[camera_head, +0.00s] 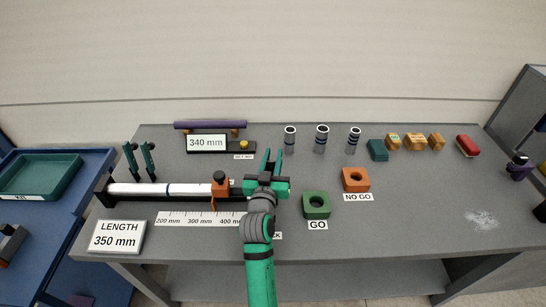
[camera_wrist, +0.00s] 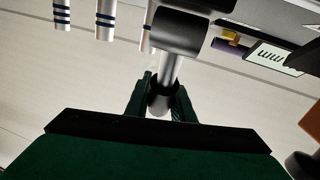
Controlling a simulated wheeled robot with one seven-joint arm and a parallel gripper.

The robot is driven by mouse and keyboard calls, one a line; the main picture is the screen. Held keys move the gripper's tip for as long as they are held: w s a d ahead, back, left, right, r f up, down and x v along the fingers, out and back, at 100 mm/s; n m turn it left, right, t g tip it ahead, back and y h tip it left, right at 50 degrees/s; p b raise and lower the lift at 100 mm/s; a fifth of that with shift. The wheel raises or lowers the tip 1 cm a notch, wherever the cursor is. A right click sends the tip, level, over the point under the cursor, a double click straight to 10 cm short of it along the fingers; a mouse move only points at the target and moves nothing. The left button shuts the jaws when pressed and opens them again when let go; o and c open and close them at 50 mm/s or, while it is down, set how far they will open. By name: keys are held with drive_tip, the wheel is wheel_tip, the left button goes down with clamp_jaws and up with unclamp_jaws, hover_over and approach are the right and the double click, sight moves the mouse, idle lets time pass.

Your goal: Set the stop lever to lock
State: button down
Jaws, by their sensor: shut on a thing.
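My gripper (camera_head: 271,160) is at the right end of the measuring rail, with its green fingers pointing away from me. In the wrist view its fingertips (camera_wrist: 161,100) are shut on a silver rod (camera_wrist: 165,70) with a dark thick part above it. The rod appears to be the stop lever. In the head view my gripper and arm hide the lever and most of a label ending in "CK" below. An orange slide (camera_head: 219,178) with a downward pointer sits on the rail just left of my gripper. A white tube (camera_head: 145,189) with dark bands lies along the rail.
A 340 mm display (camera_head: 206,142) stands behind the rail. A 350 mm length sign (camera_head: 117,236) stands at front left. Green GO (camera_head: 317,205) and orange NO GO (camera_head: 356,179) blocks are right of my gripper. Several upright tubes (camera_head: 322,138) stand behind. The right front table is mostly clear.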

drive_tip(key=shift+s+r+t, duration=0.5)
drive_tip(key=shift+s+t, duration=0.05)
drive_tip(key=shift+t, duration=0.25)
drive_tip(key=c, duration=1.5)
unclamp_jaws()
drive_tip(key=shift+c, duration=0.2)
drive_tip(key=shift+r, duration=0.1)
drive_tip(key=s+r, duration=1.2)
drive_tip(key=s, duration=0.2)
drive_tip(key=shift+r, duration=0.4)
drive_tip(key=shift+a, duration=0.1)
